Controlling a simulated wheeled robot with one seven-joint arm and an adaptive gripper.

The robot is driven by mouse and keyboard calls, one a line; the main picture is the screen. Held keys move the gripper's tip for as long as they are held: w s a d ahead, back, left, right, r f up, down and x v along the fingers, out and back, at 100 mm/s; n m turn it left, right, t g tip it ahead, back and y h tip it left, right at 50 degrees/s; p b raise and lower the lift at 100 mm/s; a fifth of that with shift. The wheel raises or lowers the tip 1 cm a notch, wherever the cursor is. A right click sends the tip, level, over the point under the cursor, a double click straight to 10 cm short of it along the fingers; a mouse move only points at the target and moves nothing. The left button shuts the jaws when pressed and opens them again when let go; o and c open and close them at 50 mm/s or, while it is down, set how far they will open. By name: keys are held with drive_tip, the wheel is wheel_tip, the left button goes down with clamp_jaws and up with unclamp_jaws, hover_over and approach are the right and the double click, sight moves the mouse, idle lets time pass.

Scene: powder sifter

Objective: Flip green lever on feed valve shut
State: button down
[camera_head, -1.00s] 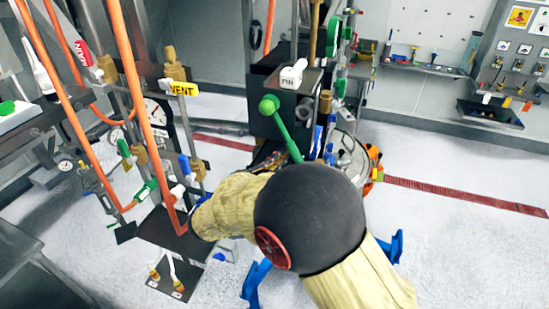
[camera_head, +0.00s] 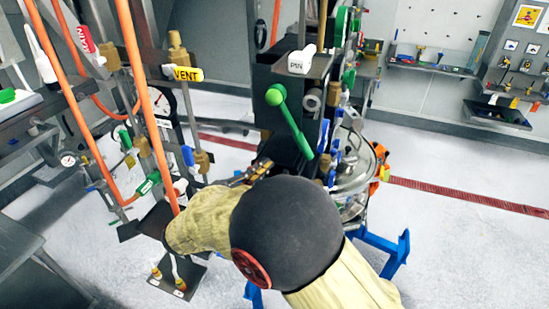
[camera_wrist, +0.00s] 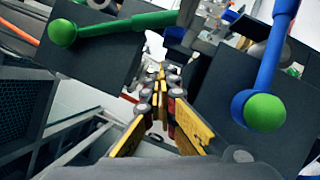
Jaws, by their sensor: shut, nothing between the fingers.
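A green lever (camera_head: 291,122) with a round green knob slants across the front of a dark box in the middle of the head view, knob at upper left. My gripper (camera_head: 262,168) is below and left of it, apart from it and partly hidden by my arm. The wrist view shows the yellow-and-black fingers (camera_wrist: 160,78) shut and empty, pointing between two dark panels. Neither touches the fingers. I cannot tell which is the head view's lever.
A white PIN tag (camera_head: 300,62) sits above the lever. Orange hoses (camera_head: 140,75) and a yellow VENT tag (camera_head: 187,74) are at left. Blue-handled valves and a round metal vessel (camera_head: 355,170) crowd the right side. Open floor (camera_head: 450,245) lies at lower right.

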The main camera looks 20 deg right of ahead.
drive_tip(key=v, duration=0.3)
drive_tip(key=shift+a+f, duration=0.25)
drive_tip(key=shift+a, duration=0.1)
drive_tip(key=shift+w, duration=0.1)
